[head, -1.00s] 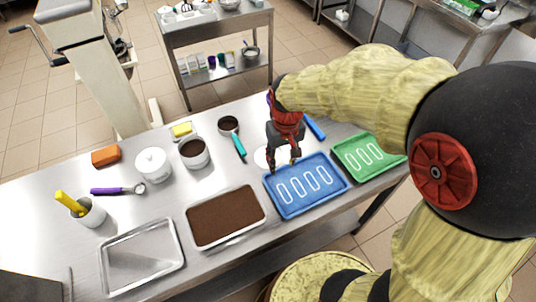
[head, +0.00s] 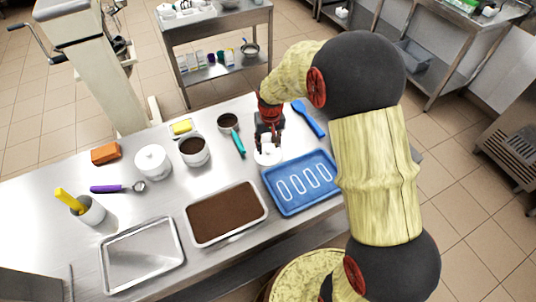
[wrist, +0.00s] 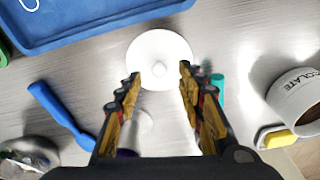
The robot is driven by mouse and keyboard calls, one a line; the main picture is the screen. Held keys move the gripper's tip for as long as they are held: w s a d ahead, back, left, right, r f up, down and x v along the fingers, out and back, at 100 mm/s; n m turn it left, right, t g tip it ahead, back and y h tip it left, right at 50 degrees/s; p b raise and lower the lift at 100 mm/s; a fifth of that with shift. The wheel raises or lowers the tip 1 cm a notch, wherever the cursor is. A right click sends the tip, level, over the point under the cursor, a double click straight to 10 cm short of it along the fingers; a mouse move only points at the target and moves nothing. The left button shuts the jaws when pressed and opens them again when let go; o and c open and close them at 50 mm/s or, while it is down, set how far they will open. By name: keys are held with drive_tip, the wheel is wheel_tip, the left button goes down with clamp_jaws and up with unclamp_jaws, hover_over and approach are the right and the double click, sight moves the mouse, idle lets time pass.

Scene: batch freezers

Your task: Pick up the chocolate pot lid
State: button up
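The chocolate pot lid (head: 267,158) is a white disc with a small round knob. It lies flat on the steel table left of the blue tray, and its far part is hidden by my gripper in the head view. My gripper (head: 268,140) points down over the lid. Its fingers (wrist: 160,74) are open and empty, one on each side of the knob in the wrist picture; I cannot tell the height gap. The chocolate pot (head: 195,155) stands uncovered with dark contents, its lettering (wrist: 300,88) partly visible.
The blue tray (head: 269,193) is close right of the lid. A teal-handled ladle (head: 238,144) lies to its left, a blue spatula (head: 310,120) behind right.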

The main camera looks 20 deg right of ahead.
sight(268, 150)
drive_tip(key=f, duration=0.3)
drive_tip(key=shift+w+f, duration=0.2)
drive_tip(key=shift+w, duration=0.05)
drive_tip(key=c, duration=0.3)
drive_tip(key=c, duration=0.6)
